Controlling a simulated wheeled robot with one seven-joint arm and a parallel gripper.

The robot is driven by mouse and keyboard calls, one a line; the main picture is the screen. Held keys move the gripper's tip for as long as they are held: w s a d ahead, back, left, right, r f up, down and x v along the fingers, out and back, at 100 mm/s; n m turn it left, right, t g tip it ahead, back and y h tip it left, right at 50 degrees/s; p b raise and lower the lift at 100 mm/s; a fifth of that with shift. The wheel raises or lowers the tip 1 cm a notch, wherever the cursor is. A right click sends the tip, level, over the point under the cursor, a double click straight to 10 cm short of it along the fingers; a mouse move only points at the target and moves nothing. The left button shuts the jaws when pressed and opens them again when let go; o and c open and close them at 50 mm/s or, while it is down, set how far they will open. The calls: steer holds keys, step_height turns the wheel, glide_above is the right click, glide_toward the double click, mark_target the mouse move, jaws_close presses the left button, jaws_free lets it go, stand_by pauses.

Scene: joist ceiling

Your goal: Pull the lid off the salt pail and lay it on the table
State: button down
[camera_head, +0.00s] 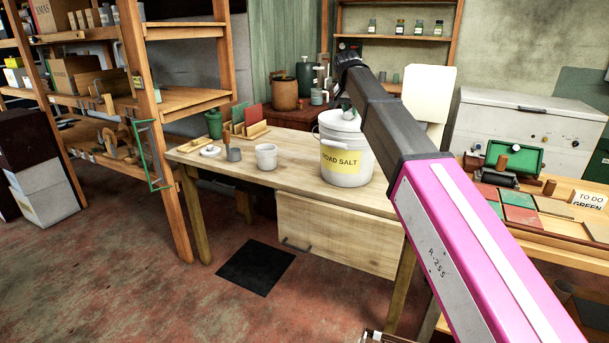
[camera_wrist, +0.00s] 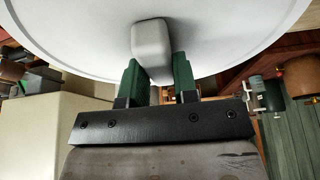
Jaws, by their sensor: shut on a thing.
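The salt pail (camera_head: 347,179) is a white bucket with a yellow label reading "ROAD SALT". It stands upright on the wooden table (camera_head: 220,170), near its right end. Its white lid (camera_head: 334,121) is at the pail's top, partly hidden by my arm; whether it sits tight or slightly raised is hard to tell. In the wrist view the lid (camera_wrist: 75,40) fills the upper part, with its blocky pale knob (camera_wrist: 151,42) between the green fingers. My gripper (camera_wrist: 158,72) is shut on this knob.
A light mug (camera_head: 266,157), a grey cup (camera_head: 234,154), a small white round item (camera_head: 210,151) and a wooden rack (camera_head: 250,130) stand on the table's left part. The tabletop between mug and pail is clear. A workbench with coloured tiles (camera_head: 519,215) is at right.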

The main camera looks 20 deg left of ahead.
mark_target(351, 110)
steer(key=shift+r, duration=2.5)
